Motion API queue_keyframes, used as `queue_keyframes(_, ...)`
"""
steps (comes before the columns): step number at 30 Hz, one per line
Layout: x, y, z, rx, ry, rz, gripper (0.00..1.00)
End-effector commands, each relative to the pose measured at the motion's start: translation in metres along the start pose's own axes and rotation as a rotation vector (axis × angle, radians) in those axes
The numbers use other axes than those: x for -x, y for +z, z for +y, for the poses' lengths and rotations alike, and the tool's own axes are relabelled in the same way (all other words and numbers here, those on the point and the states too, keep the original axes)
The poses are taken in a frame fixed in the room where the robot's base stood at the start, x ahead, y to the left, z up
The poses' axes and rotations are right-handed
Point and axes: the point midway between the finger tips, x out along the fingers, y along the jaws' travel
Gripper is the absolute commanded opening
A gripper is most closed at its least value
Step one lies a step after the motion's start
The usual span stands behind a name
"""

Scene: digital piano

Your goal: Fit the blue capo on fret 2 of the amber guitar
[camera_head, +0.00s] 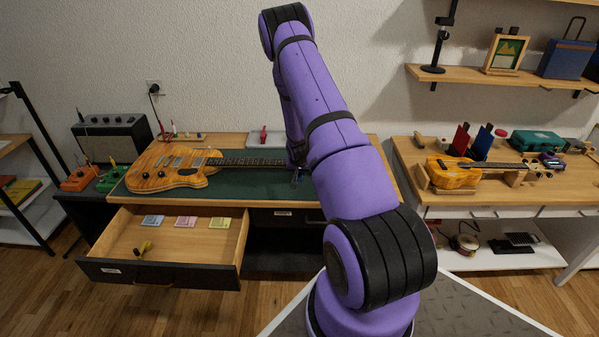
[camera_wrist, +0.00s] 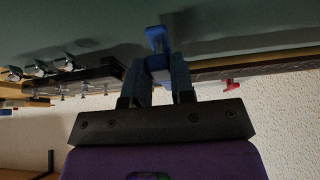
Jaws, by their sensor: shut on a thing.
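The amber electric guitar (camera_head: 180,170) lies flat on a green mat (camera_head: 245,184) on the workbench, its neck pointing right. My gripper (camera_wrist: 168,68) is shut on the blue capo (camera_wrist: 155,38), which sticks out between the fingertips. In the wrist view the guitar neck (camera_wrist: 262,65) passes by the fingers, with the tuner end (camera_wrist: 68,70) at left. I cannot tell whether the capo touches the neck, or which fret it is at. In the head view my arm hides the headstock and most of the gripper.
An open drawer (camera_head: 160,275) below the bench holds a yellow-and-black clip (camera_head: 145,248) and several coloured packs (camera_head: 186,221). A small red item (camera_head: 263,136) stands behind the neck. A smaller orange guitar (camera_head: 453,174) rests on the right bench. An amplifier (camera_head: 112,140) stands at left.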

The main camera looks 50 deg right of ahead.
Motion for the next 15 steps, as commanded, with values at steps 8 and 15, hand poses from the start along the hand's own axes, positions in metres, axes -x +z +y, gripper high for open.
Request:
queue_keyframes(8, -0.0023, -0.0048, 0.0002, 0.000, 0.000, 0.001, 0.00)
queue_keyframes(15, -0.0029, -0.0060, 0.0002, 0.000, 0.000, 0.001, 0.27)
